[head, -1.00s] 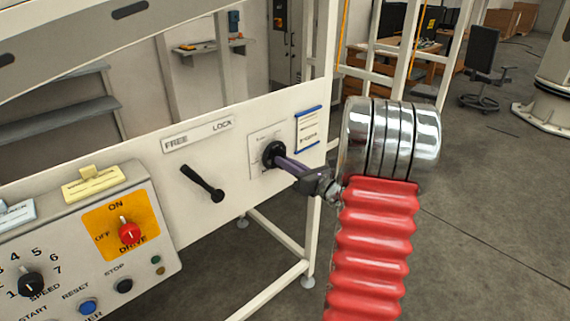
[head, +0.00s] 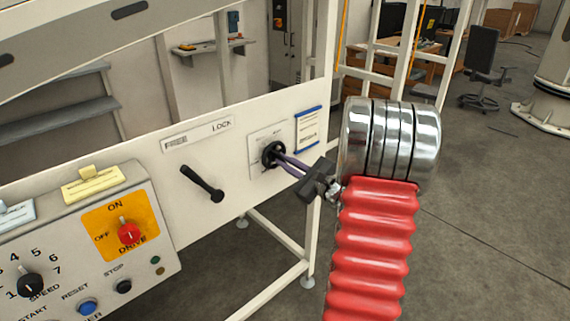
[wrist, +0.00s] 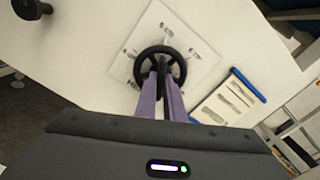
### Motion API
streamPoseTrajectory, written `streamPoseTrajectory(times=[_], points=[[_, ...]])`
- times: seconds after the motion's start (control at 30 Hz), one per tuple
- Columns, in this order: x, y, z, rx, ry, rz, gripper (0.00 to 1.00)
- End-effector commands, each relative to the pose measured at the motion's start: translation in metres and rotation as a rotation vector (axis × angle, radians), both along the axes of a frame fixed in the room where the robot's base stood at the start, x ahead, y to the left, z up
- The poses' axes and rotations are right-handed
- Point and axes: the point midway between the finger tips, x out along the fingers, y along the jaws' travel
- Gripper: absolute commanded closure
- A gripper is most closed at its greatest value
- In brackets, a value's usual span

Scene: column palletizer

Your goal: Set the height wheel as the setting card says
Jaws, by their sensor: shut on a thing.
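The height wheel is a small black handwheel (head: 273,154) on a white marked plate (head: 257,143) on the machine's cream panel. It also shows in the wrist view (wrist: 172,62), with marks on the plate around it. My gripper (head: 279,159) has two long purple fingers that reach to the wheel and are shut on it. In the wrist view the fingers (wrist: 160,86) cover the lower part of the wheel. The setting card (head: 309,130), white with a blue top edge, is right of the wheel. It also shows in the wrist view (wrist: 229,101); its writing is too small to read.
Further left is a control box with a red drive switch (head: 129,233), a speed knob (head: 30,284) and several buttons. Open floor lies to the right.

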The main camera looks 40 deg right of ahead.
Motion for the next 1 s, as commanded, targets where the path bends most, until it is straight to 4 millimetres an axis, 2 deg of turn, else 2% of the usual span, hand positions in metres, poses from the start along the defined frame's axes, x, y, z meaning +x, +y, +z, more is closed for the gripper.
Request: streamPoseTrajectory(times=[0.43,0.47,0.7,1.0], points=[[-0.0001,0.0012,-0.0011,-0.014,0.002,0.002,1.00],[-0.0001,0.0012,-0.0011,-0.014,0.002,0.002,0.91],[0.0000,0.0009,-0.0007,-0.014,0.001,0.002,0.74],[-0.0010,0.0004,-0.0003,-0.014,0.000,0.001,0.73]])
